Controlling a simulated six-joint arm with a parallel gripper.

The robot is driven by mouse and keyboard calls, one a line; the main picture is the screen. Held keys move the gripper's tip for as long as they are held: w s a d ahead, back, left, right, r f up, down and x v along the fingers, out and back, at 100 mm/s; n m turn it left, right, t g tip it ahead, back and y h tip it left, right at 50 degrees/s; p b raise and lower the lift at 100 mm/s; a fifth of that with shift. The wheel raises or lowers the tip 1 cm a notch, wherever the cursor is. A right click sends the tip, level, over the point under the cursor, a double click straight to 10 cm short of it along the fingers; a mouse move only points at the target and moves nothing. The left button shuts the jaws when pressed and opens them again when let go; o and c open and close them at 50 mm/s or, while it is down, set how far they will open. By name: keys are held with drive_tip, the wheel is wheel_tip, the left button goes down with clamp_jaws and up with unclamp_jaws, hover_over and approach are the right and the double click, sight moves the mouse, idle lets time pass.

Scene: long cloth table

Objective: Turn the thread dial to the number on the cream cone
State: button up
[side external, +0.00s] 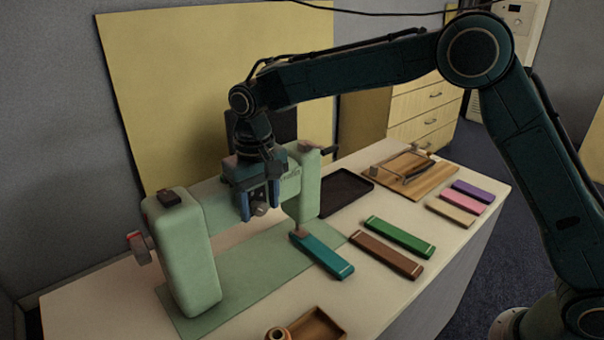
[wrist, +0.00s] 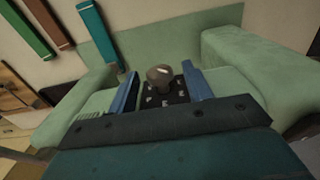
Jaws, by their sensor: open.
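The green sewing machine (side external: 184,245) stands at the left of the table. Its dial is a grey-brown knob (wrist: 160,76) with a pale mark, on a dark plate (wrist: 168,97) with small light markings too small to read. My gripper (side external: 259,203) is open and points down at the machine's arm. In the wrist view its blue fingers (wrist: 161,90) stand on either side of the knob, with gaps showing. The knob also shows between the fingers in the side view (side external: 261,209). A tan, ring-topped piece (side external: 278,333) is cut off at the bottom edge; I cannot tell whether it is the cream cone. No number is readable.
A wooden tray (side external: 341,337) is at the front edge. Teal (side external: 322,255), brown (side external: 386,254) and green (side external: 400,236) bars lie right of the machine. A black tray (side external: 345,204), a wooden board (side external: 433,180) and smaller coloured bars (side external: 462,201) lie farther right.

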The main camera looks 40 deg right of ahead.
drive_tip(key=shift+c, duration=0.4)
drive_tip(key=c, duration=0.9)
drive_tip(key=shift+w+d+y, duration=0.1)
drive_tip(key=shift+d+y, duration=0.05)
drive_tip(key=shift+y, duration=0.25)
drive_tip(key=shift+d+y, duration=0.15)
drive_tip(key=shift+y, duration=0.95)
drive_tip(key=o, duration=1)
